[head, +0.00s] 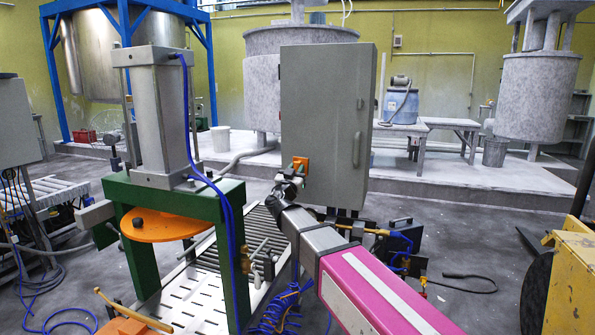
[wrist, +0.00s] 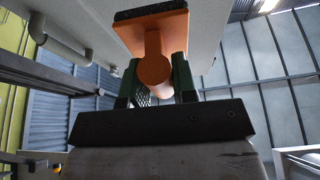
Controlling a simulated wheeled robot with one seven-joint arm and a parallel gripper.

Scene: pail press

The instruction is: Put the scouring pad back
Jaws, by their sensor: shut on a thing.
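The scouring pad (wrist: 152,48) has an orange handle and block with a dark rough face at its far side. In the wrist view my gripper (wrist: 157,85) is shut on its orange handle, with a green finger on each side. In the head view the orange of the pad (head: 301,163) shows in front of the lower left part of a grey cabinet. My gripper (head: 290,182) is there at the end of my arm, small and partly hidden by my wrist. I cannot tell whether the pad touches the cabinet.
The grey cabinet (head: 325,110) stands close behind my gripper. A green press frame (head: 180,195) with an orange disc (head: 166,226) and blue hoses is on the left. A slatted conveyor (head: 205,275) runs below. A yellow machine (head: 572,275) is at the right edge; grey floor lies between.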

